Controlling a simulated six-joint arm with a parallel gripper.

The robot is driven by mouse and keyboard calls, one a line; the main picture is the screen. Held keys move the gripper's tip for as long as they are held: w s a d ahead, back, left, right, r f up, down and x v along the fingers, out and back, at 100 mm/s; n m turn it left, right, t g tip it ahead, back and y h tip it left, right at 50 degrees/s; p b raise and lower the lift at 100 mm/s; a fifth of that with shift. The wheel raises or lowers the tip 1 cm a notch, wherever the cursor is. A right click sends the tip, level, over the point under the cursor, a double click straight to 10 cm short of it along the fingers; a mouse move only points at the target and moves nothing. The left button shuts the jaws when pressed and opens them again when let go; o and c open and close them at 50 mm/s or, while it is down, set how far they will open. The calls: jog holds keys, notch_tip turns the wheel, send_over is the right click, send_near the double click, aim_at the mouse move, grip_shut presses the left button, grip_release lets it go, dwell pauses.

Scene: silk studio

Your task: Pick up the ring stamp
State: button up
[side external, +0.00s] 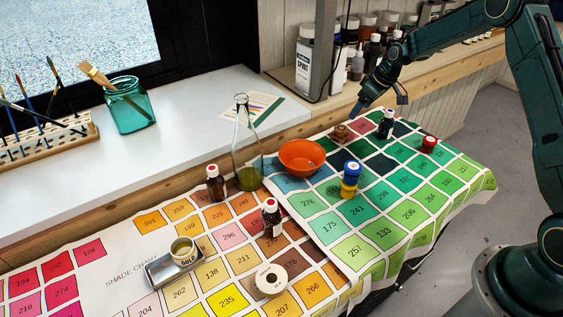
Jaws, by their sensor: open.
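A small brown wooden piece with a knob on top, which looks like the ring stamp (340,133), stands on the shade chart near its back edge, just behind the orange bowl (302,156). My gripper (358,109) is above and slightly right of the stamp, pointing down, apart from it. Its jaws are open and nothing shows between them; the fingertips are small in this view.
A dark bottle (386,124) stands close right of the stamp, with a red jar (428,145) farther right. A blue-and-yellow jar (350,179) stands in front. A glass flask (246,150) is left of the bowl. A grey post (318,55) rises behind.

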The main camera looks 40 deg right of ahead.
aim_at(345, 129)
jog(key=shift+x, duration=4.3)
jog(key=shift+w+a, duration=0.1)
jog(key=shift+x, duration=2.55)
jog(key=c, duration=1.1)
